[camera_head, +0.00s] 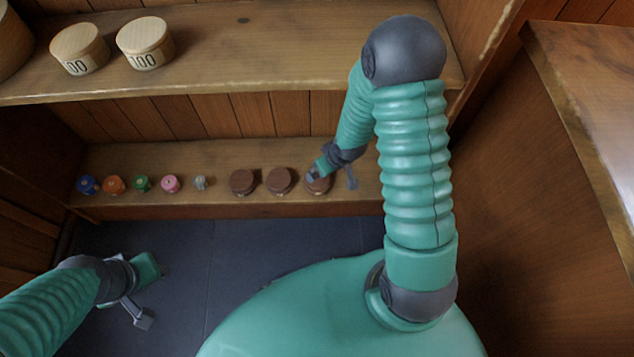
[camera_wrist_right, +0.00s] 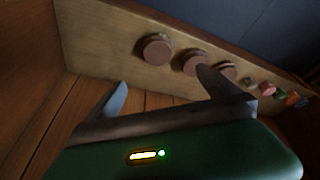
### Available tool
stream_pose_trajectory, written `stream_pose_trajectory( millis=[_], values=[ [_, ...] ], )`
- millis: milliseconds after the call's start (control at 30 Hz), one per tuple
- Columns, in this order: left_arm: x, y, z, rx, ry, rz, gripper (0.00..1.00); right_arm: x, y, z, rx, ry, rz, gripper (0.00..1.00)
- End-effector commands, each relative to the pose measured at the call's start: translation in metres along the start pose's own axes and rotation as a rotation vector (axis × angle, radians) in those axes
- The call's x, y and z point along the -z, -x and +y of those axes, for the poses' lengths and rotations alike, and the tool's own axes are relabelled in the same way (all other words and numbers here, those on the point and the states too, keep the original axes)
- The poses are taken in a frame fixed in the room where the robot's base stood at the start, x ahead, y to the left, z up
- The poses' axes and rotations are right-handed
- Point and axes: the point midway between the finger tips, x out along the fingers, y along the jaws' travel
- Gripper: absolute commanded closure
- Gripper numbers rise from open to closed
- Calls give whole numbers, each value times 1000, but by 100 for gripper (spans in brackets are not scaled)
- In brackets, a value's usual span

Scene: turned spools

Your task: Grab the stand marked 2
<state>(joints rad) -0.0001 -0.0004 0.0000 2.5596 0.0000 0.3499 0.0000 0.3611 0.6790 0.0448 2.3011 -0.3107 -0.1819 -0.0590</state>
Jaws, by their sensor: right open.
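Three brown round stands sit in a row on the lower shelf: a left one (camera_head: 242,181), a middle one (camera_head: 279,181) and a right one (camera_head: 319,186). No number is legible on any of them, so I cannot tell which is marked 2. My right gripper (camera_head: 333,179) is open at the right stand and partly covers it. In the wrist view the jaws (camera_wrist_right: 162,84) are apart with nothing between them; the nearest stand (camera_wrist_right: 156,48) lies beyond them. My left gripper (camera_head: 140,295) hangs over the dark floor, away from the shelf; its jaw opening is unclear.
Small blue (camera_head: 87,185), orange (camera_head: 114,185), green (camera_head: 142,183), pink (camera_head: 170,183) and grey (camera_head: 200,183) spools line the lower shelf's left. Above, the upper shelf (camera_head: 270,60) holds pale wooden round boxes (camera_head: 145,42). A wooden cabinet (camera_head: 540,180) stands right.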

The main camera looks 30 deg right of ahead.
Motion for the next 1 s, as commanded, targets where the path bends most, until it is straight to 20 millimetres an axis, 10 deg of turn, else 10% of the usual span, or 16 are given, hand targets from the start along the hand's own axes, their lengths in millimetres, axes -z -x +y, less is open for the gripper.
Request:
stream_pose_trajectory(
  millis=[600, 1000],
  values=[
    [-13, -52, 0, 0, 0, -1, 64, -15, -153, 10, 43, -7, 52, 0],
    [-23, -96, 0, 0, 0, -1, 64, -3, -212, 7, 42, -7, 52, 0]
  ],
)
